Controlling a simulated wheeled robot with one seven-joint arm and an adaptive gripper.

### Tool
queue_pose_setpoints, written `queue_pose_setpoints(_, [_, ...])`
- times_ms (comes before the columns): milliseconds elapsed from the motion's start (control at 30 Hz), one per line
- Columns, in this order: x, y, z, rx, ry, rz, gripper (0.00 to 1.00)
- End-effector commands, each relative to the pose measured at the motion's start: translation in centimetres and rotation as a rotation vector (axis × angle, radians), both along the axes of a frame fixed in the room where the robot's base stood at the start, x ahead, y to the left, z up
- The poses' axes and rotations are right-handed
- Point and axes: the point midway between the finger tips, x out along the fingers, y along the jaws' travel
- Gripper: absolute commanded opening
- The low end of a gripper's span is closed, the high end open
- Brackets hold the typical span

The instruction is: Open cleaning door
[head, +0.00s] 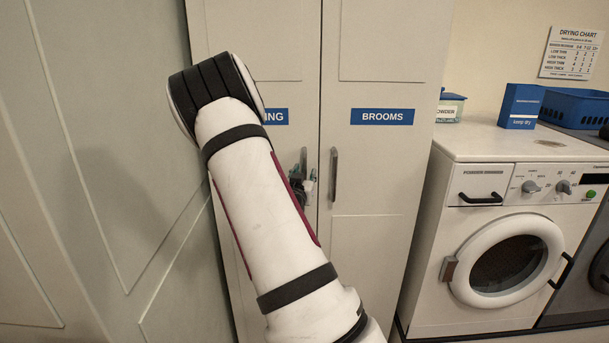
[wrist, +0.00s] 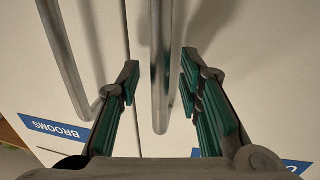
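The cleaning door (head: 277,60) is the left of two tall cream cabinet doors; my arm covers most of its blue label, leaving "ING" readable. Its upright metal handle (head: 303,158) is partly hidden by my gripper (head: 306,184) in the head view. In the wrist view, the handle (wrist: 161,60) runs between the two green-padded fingers of my gripper (wrist: 160,82). The fingers are open, one on each side of the bar, with a visible gap on both sides. The door looks shut, level with its neighbour.
The brooms door (head: 372,180) with its own handle (head: 333,174) stands just right; that handle (wrist: 68,55) is also close in the wrist view. A washing machine (head: 505,240) stands further right. A grey panelled wall (head: 95,150) is close on the left.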

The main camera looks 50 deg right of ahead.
Motion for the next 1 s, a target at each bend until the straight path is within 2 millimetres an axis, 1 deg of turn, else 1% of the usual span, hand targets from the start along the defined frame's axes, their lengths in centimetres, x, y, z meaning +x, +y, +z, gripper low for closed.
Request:
queue_pose_setpoints(267, [0.09,-0.14,0.0,0.0,0.0,0.0,0.33])
queue_pose_setpoints(300, [0.09,-0.14,0.0,0.0,0.0,0.0,0.29])
queue_pose_setpoints(367, [0.1,-0.13,0.0,0.0,0.0,0.0,0.15])
queue_pose_setpoints(400, [0.1,-0.13,0.0,0.0,0.0,0.0,0.06])
queue_pose_setpoints(433, [0.1,-0.13,0.0,0.0,0.0,0.001,0.0])
queue_pose_setpoints(833, [0.11,-0.02,-0.04,0.0,0.001,-0.007,0.0])
queue_pose_setpoints(1000, [0.0,0.38,-0.13,-0.001,-0.002,-0.05,0.0])
